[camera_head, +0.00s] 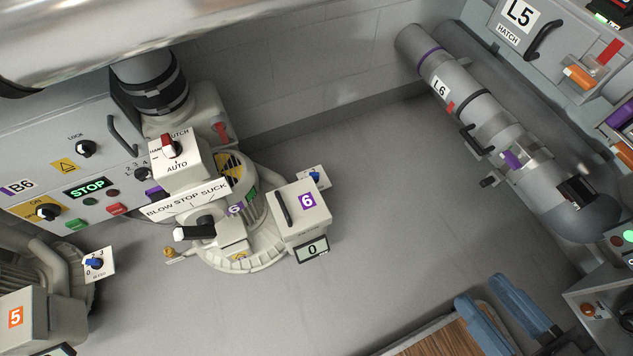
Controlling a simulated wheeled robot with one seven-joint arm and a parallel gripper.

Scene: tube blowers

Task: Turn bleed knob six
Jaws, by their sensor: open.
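Bleed knob six is most likely the small blue knob (315,176) on a white plate just behind the grey box marked 6 (302,207). The knob is small in view, and I cannot read its plate or its setting. The box stands on the right side of blower six (250,195), and a display (312,250) on its front reads 0. My gripper is not in view.
A similar blue knob (95,262) on a plate with 0 and 3 belongs to blower 5, at lower left. Pipe L6 (455,95) lies at right. Grey floor (390,200) between is clear.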

